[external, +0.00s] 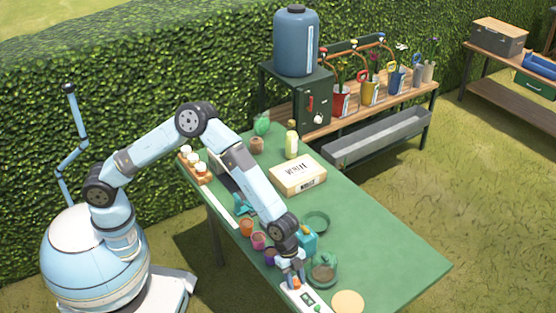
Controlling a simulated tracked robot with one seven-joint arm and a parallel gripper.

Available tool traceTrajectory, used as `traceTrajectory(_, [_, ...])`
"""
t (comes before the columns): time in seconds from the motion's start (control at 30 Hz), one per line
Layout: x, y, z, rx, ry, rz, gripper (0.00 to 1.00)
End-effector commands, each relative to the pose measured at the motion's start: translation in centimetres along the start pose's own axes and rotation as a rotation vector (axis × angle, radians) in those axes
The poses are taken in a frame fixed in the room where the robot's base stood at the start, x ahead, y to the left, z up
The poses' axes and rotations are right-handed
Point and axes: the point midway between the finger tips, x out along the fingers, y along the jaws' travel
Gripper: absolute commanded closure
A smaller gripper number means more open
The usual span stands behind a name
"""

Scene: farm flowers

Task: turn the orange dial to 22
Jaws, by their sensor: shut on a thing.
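The orange dial (296,284) shows as a small orange patch on a white panel (317,305) at the front edge of the green table. My gripper (295,280) points down over the panel and is shut on the dial. The fingers hide most of the dial, and its setting is too small to read. Small dark and green details show on the panel to the right of the dial.
A teal watering can (307,241), a green pot (323,269) and several small coloured pots (259,241) stand close around my gripper. A round tan disc (348,301) lies to the right of the panel. A cardboard box (298,175) sits farther back. The table's right side is clear.

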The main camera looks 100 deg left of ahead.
Motion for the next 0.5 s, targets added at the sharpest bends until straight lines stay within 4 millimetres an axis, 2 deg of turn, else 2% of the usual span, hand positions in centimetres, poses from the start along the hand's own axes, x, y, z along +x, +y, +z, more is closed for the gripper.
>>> traceTrajectory(0.5, [0.03, -0.17, 0.19, 0.046, -0.003, 0.019, 0.94])
